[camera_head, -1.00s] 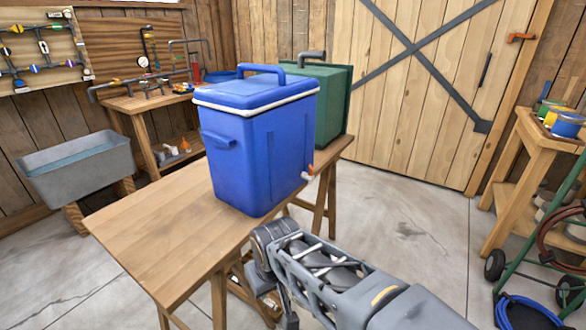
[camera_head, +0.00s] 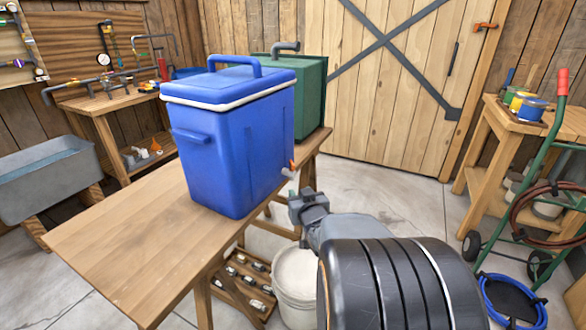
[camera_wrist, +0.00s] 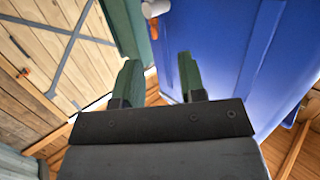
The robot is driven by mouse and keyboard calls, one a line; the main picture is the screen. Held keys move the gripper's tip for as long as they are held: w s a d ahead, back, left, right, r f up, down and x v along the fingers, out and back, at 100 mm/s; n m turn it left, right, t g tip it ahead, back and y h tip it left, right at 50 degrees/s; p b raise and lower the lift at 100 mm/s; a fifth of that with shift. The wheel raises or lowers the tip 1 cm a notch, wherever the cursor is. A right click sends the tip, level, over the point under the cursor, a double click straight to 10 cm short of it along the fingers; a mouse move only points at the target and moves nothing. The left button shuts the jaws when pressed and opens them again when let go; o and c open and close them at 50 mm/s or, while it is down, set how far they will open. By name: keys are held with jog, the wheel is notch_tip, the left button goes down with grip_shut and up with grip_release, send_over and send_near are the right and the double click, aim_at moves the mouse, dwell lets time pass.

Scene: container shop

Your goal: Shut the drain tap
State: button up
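The drain tap (camera_head: 288,171) is a small white spout with an orange handle (camera_head: 293,164), low on the right side of the blue cooler (camera_head: 235,150). The handle seems to stand up from the spout, but it is too small to tell its exact angle. In the wrist view the white tap (camera_wrist: 155,8) is at the top edge, partly cut off. My gripper (camera_wrist: 157,65) is open, with two green fingers apart and nothing between them. In the head view my gripper (camera_head: 303,196) is just below and right of the tap, not visibly touching it.
The cooler stands on a wooden table (camera_head: 125,240), with a green tank (camera_head: 312,95) behind it. Below are a white bucket (camera_head: 295,285) and a wooden rack (camera_head: 240,285). A green hand truck (camera_head: 545,150) stands right. Floor is clear between table and door.

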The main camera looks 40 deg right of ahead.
aim_at(294, 167)
jog(key=shift+t, duration=0.9)
jog(key=x, duration=0.4)
jog(key=d+r+x, duration=0.1)
jog(key=x, duration=0.4)
jog(key=d+b+x, duration=0.1)
jog(key=x, duration=0.3)
jog(key=shift+r, duration=0.15)
jog(key=shift+c, duration=0.4)
jog(key=shift+b, duration=0.3)
grip_shut()
